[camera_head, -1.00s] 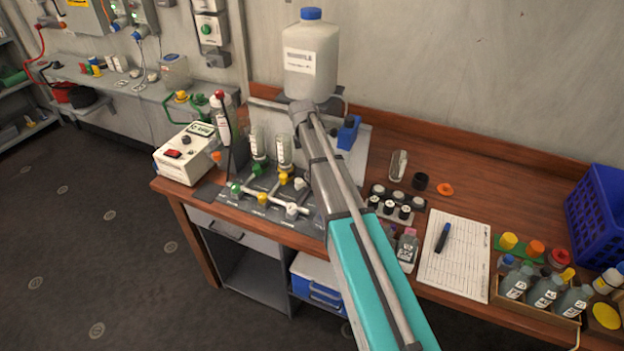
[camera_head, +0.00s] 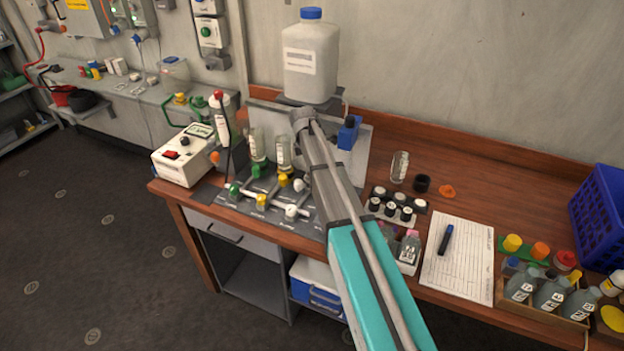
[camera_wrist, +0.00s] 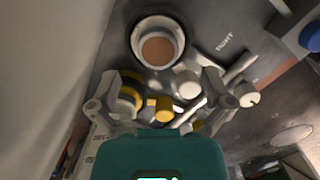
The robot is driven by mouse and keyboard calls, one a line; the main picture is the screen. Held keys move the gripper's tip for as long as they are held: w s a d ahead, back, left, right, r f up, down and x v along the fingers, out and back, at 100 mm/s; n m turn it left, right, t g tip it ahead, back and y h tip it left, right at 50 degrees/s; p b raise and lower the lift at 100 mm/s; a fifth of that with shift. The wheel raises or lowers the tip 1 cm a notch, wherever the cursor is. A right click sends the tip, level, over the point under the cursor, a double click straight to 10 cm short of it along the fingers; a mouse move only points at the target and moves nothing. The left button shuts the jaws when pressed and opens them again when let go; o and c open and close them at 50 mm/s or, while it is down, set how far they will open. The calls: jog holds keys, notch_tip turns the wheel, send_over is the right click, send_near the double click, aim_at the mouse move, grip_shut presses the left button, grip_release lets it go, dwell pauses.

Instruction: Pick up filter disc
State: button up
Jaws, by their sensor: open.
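A round tan face, which may be the filter disc (camera_wrist: 158,48), shows inside a pale-rimmed round cup (camera_wrist: 136,40) in the wrist view. I cannot tell for sure that it is the disc. My gripper (camera_wrist: 160,88) is open in the wrist view, its fingers spread apart with nothing held between them. The cup lies beyond the fingers, toward the top of the picture. In the head view my arm reaches over the bench rig, and its own links hide the gripper. Two clear cylinders (camera_head: 257,146) stand on the rig there.
Yellow and white valve knobs (camera_wrist: 164,108) lie below the cup in the wrist view. A large white bottle (camera_head: 311,62) stands behind my arm. A meter box (camera_head: 184,154) is at left. Vials (camera_head: 397,207), a clipboard sheet (camera_head: 457,260) and a blue crate (camera_head: 597,210) are at right.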

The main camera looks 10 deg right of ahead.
jog(key=shift+w+d+f+b, duration=0.1)
jog(key=shift+d+f+b, duration=0.1)
jog(key=shift+f+b, duration=1.35)
jog(key=shift+f, duration=0.15)
jog(key=c, duration=1)
jog(key=shift+p, duration=0.3)
